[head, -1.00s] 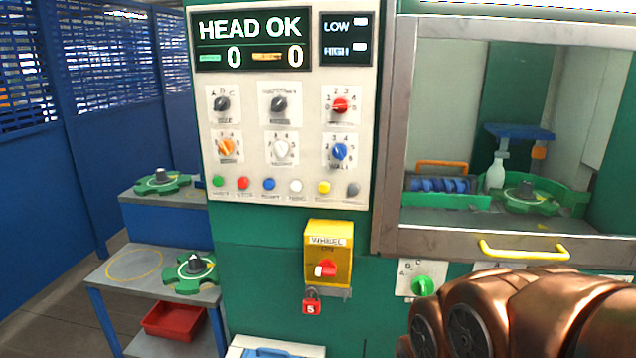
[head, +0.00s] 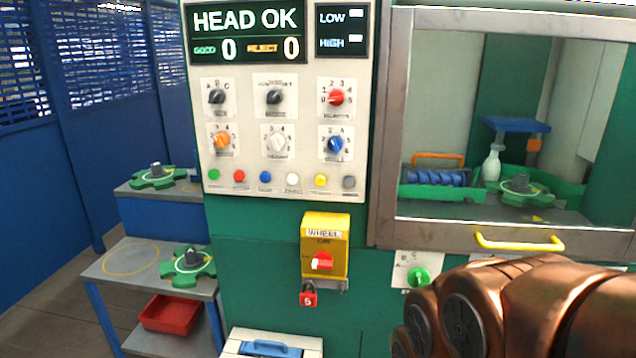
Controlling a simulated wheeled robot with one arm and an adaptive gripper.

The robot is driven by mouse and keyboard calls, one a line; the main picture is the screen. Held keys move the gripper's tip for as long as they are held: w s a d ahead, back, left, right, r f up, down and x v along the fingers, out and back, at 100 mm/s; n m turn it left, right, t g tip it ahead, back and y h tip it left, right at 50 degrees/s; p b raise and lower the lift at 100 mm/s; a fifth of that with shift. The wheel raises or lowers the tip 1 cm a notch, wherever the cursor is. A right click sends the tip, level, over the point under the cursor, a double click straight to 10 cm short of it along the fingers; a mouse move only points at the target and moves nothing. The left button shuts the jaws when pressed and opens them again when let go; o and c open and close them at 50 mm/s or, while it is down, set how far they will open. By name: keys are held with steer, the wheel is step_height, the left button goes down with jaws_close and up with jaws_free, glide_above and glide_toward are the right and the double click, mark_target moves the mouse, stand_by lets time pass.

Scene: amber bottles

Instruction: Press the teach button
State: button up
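The white control panel (head: 289,187) stands on the green machine front, near the middle. Its bottom row holds small round buttons: green (head: 213,175), red (head: 239,176), blue (head: 265,177), white (head: 292,179), yellow (head: 320,181) and grey (head: 348,183). Their labels are too blurred to read, so I cannot tell which one is the teach button. My copper-coloured arm shows at the lower right, below and to the right of the panel, apart from the buttons. My gripper is not in view.
Above the buttons are rotary knobs and a "HEAD OK" display (head: 246,32). A yellow wheel switch box (head: 339,262) with a red padlock (head: 308,299) juts out below. A framed window (head: 470,233) with a yellow handle (head: 519,243) is at right. A grey bench (head: 105,262) stands left.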

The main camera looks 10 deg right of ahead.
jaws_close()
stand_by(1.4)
